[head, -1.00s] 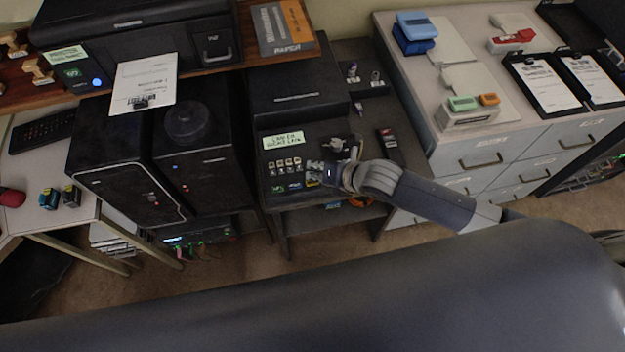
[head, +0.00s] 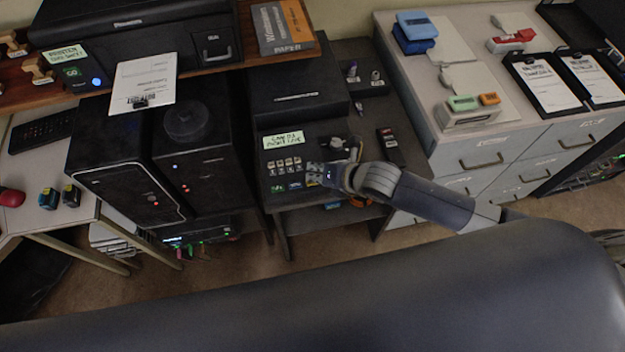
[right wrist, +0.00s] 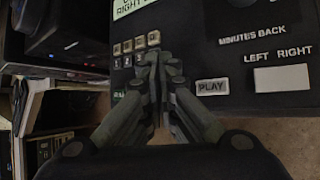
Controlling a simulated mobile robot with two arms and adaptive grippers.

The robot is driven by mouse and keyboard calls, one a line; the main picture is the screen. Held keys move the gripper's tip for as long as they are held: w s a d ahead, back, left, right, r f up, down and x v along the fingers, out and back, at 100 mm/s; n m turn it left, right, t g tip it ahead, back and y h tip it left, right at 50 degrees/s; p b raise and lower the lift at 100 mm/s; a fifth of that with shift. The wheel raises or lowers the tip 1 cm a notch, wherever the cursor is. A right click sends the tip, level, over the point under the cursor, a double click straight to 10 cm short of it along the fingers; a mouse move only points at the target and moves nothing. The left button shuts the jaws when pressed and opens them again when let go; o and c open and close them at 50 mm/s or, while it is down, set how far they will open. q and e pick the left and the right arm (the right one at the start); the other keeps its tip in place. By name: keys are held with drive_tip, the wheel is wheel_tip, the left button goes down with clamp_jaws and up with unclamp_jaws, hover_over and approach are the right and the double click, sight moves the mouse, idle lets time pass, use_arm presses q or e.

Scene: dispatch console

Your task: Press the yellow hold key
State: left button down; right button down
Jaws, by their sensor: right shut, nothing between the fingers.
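The dark console (head: 280,208) stands mid-view with a row of cream keys (head: 285,163) and green and blue keys (head: 286,187) below them. My right gripper (head: 322,175) is shut and empty, its fingertips low over the right part of the key area. In the right wrist view the closed fingers (right wrist: 160,62) point at the panel, just right of the cream keys (right wrist: 127,46). The white PLAY key (right wrist: 212,87) is right of the fingers. I cannot make out the yellow hold key clearly; the fingers hide part of the panel. Contact cannot be told. My left gripper is not in view.
A green-white label (head: 283,140) sits above the keys. A dark handset-like object (head: 390,145) lies right of the console. Black computer towers (head: 118,180) stand left, and a grey drawer cabinet (head: 480,150) stands right. The wrist view shows a white left-right switch (right wrist: 282,78).

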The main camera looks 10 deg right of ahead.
drive_tip(key=shift+f, duration=0.5)
idle(0.5)
idle(0.3)
drive_tip(key=shift+r+p, duration=0.7)
drive_tip(key=shift+r, duration=0.1)
wheel_tip(320, 180, up, 5)
drive_tip(key=p, duration=0.5)
drive_tip(key=shift+r, duration=0.1)
idle(0.7)
